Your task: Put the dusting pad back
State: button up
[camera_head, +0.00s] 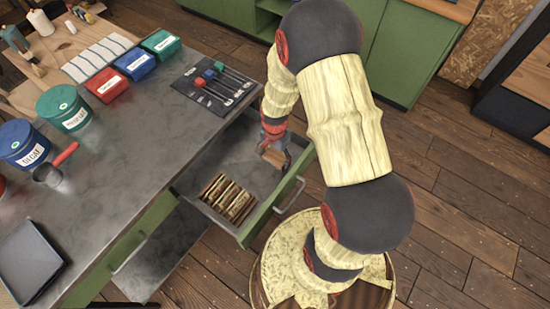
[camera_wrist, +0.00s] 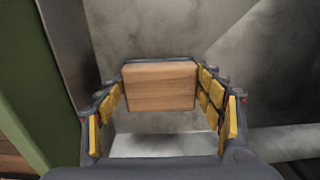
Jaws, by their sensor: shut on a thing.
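The dusting pad (camera_head: 273,157) shows as a small wooden block, and in the wrist view its light wood face (camera_wrist: 160,88) has a dark strip along the upper edge. My gripper (camera_head: 274,146) is shut on it, with the yellow finger pads at its two sides. I hold it over the right part of the open drawer (camera_head: 272,206). Whether it touches the drawer floor I cannot tell. My fingers hide part of the pad in the head view.
A wooden slotted holder (camera_head: 229,198) stands in the drawer's near left part; the floor beside it is bare. The grey worktop (camera_head: 150,140) lies left of the drawer. It bears a dark tool mat (camera_head: 216,84), lidded tubs and a black tray (camera_head: 28,262).

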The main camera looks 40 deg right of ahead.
jog(key=o, duration=1.1)
jog(key=shift+f, duration=0.1)
notch_tip(320, 180, up, 12)
jog(key=p, duration=0.4)
notch_tip(320, 180, up, 17)
jog(key=n+t, duration=0.2)
jog(key=n, duration=0.4)
send_over(275, 157)
jog(key=a, duration=0.5)
jog(key=s+a+r+n+t, duration=0.1)
jog(key=s+a+r+n, duration=0.1)
jog(key=s+r, duration=0.2)
jog(key=s+a+r+n+t, duration=0.1)
jog(key=s+a+r+n, duration=0.1)
jog(key=s+r+n, duration=0.1)
jog(key=s+a+r+n+t, duration=0.1)
jog(key=s+a+r+n, duration=0.2)
jog(key=s+r, duration=0.2)
jog(key=shift+s+r+t, duration=0.2)
jog(key=shift+r+t, duration=0.1)
jog(key=shift+r, duration=1)
